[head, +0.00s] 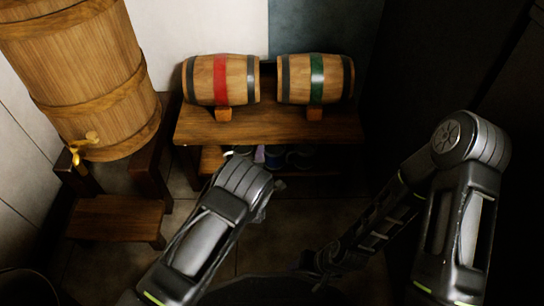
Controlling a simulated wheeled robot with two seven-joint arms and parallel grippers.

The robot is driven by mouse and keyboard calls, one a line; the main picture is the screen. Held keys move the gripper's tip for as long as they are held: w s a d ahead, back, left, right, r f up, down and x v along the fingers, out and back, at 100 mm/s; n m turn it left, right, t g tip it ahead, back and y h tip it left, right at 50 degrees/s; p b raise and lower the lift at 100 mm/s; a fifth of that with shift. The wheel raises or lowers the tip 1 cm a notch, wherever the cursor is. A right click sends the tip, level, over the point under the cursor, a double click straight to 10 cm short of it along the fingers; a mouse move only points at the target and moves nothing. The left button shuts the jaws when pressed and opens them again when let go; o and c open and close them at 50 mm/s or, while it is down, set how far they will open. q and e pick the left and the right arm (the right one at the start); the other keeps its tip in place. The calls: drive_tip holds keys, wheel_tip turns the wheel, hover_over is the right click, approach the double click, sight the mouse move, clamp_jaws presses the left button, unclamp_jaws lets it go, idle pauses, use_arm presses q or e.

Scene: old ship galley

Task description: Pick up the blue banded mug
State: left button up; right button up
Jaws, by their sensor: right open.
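Several small cups or mugs sit in shadow on the low shelf under the barrel table. A blue one (274,156) shows there, partly hidden by my left arm; I cannot make out a band on it. My right gripper (322,262) is low at the bottom centre, dark and hard to make out, open and well apart from the cups. My left arm reaches up from the bottom in front of the shelf's left part, and its gripper is hidden behind the arm.
A wooden table (345,126) carries a red-banded barrel (205,80) and a green-banded barrel (298,78). A large cask (80,75) with a brass tap (85,145) stands at the left above a wooden step (112,215). Dark floor lies in front of the shelf.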

use_arm(q)
clamp_jaws()
drive_tip(key=shift+r, duration=0.1)
idle(0.5)
drive_tip(key=p+v, duration=0.8)
drive_tip(key=v, duration=1)
drive_tip(key=shift+s, duration=0.15)
drive_tip(key=shift+d, duration=0.1)
